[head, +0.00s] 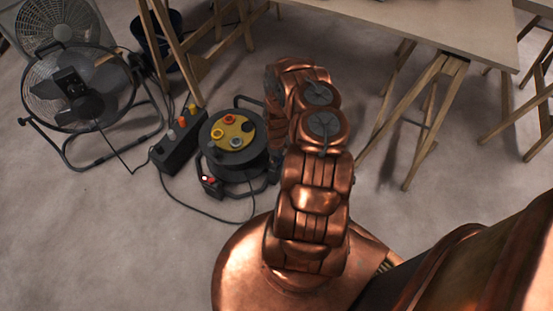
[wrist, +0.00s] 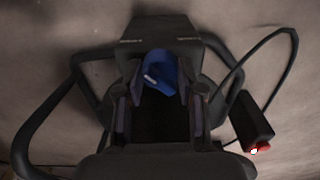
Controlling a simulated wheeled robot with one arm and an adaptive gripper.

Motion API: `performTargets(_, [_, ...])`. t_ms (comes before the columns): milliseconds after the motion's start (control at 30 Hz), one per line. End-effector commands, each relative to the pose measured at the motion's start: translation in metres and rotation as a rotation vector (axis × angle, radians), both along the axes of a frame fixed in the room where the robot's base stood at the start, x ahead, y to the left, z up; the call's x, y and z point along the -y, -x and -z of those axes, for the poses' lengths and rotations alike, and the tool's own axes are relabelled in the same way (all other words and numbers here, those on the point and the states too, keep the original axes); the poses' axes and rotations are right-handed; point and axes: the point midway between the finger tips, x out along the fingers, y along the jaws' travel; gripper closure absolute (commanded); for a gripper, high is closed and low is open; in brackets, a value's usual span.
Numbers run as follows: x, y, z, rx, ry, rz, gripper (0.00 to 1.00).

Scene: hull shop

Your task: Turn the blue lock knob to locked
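The blue lock knob (wrist: 161,70) shows in the wrist view, with a white mark on its left side. It lies between the fingertips of my gripper (wrist: 161,88), one finger on each side. The fingers are close to the knob, but I cannot tell whether they touch it. Dark shadow hides the area below the knob. In the head view a black cable reel (head: 236,165) with a yellow face (head: 234,143) stands on the floor. My copper arm reaches out beside it. My gripper and the blue knob cannot be made out there.
A black socket box (head: 178,143) with coloured plugs stands left of the reel, and a floor fan (head: 75,95) further left. A small box with a red button (head: 207,180) lies by the reel. Trestle tables (head: 440,25) stand behind. Loose cable crosses the floor.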

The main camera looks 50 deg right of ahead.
Motion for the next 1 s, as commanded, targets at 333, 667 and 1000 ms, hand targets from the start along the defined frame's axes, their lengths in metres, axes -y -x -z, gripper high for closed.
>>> performTargets(333, [-0.0003, 0.0001, 0.0000, 0.000, -0.001, 0.000, 0.97])
performTargets(667, [-0.0011, 0.0003, 0.0002, -0.002, -0.001, 0.072, 0.97])
performTargets(1000, [-0.0009, -0.0002, 0.0009, -0.002, -0.001, 0.337, 0.97])
